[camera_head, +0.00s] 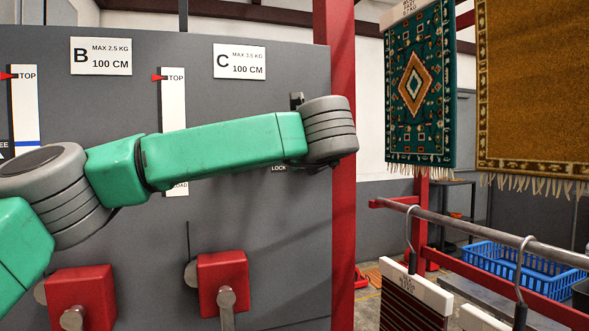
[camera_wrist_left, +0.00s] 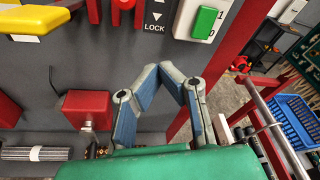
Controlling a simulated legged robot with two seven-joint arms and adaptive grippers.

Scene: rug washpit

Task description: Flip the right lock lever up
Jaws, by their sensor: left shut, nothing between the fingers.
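The LOCK label (camera_head: 278,168) shows on the grey panel just under my left arm in the head view. The wrist view shows the same label (camera_wrist_left: 154,28) with up and down arrows. A red part (camera_wrist_left: 122,6) left of the arrows is cut off by the top edge; I cannot tell for sure that it is the right lock lever. In the head view my arm covers the area above the label. My left gripper (camera_wrist_left: 158,70) is shut and empty in the wrist view, in front of the panel below the label. In the head view it is hidden behind my arm. My right gripper is not seen.
Red boxes with grey knobs (camera_head: 222,270) stick out of the lower panel. A green switch (camera_wrist_left: 204,22) sits right of the label. A red post (camera_head: 342,220) edges the panel. Right of it are a rail (camera_head: 470,231), hanging rugs (camera_head: 421,90) and a blue basket (camera_head: 530,272).

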